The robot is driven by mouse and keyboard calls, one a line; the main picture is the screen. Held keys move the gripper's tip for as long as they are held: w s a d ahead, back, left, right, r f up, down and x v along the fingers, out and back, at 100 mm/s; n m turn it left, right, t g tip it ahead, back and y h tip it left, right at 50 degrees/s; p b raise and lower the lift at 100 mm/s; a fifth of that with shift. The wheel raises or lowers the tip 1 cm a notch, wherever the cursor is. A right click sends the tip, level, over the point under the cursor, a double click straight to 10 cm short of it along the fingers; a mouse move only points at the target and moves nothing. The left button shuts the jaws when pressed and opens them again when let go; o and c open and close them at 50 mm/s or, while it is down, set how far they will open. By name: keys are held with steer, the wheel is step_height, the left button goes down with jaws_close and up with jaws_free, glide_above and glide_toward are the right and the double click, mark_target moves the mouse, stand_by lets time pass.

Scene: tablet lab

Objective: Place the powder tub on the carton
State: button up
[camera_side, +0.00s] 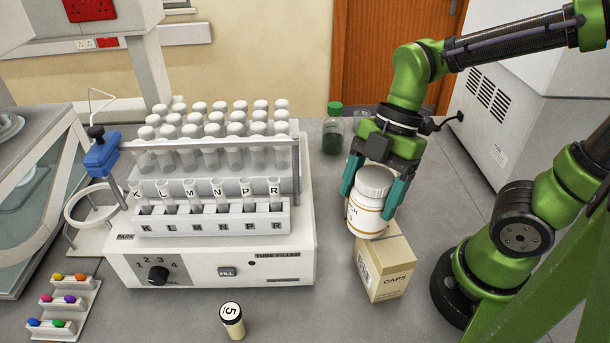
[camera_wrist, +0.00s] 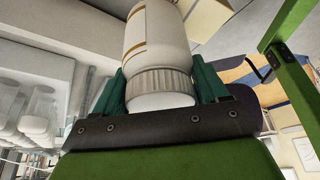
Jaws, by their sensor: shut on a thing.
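The powder tub (camera_side: 368,214) is a white jar with a ribbed white lid and a printed label. My gripper (camera_side: 375,190) is shut on it, with one teal finger on each side of the tub. The tub is upright or nearly so, at the carton's top back-left edge in the side view; I cannot tell whether it touches the carton. The carton (camera_side: 388,283) is a tan box marked CAPS, standing on the bench. In the wrist view the tub (camera_wrist: 157,40) sits between my fingers, lid towards the camera, and hides much of what lies beyond.
A white tube filler (camera_side: 210,262) with racks of capped tubes stands left of the carton. A green-capped bottle (camera_side: 332,135) stands behind. A small vial (camera_side: 232,322) marked 5 and a rack of coloured pieces (camera_side: 62,310) are in front. Bench around the carton's front is clear.

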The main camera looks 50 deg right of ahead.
steer(key=shift+f, duration=0.15)
steer(key=o, duration=1.7)
steer(key=v, duration=1.1)
steer(key=w+f+m+t+h, duration=0.1)
steer(key=m+t, duration=0.1)
steer(key=m, duration=0.5)
steer(key=w+d+f+m+t, duration=0.1)
steer(key=m+t, duration=0.1)
steer(key=m, duration=0.5)
steer(key=d+f+m+t+h, duration=0.1)
steer(key=m+t, duration=0.2)
steer(key=m, duration=0.5)
steer(key=shift+w+h, duration=0.3)
steer(key=shift+w, duration=0.1)
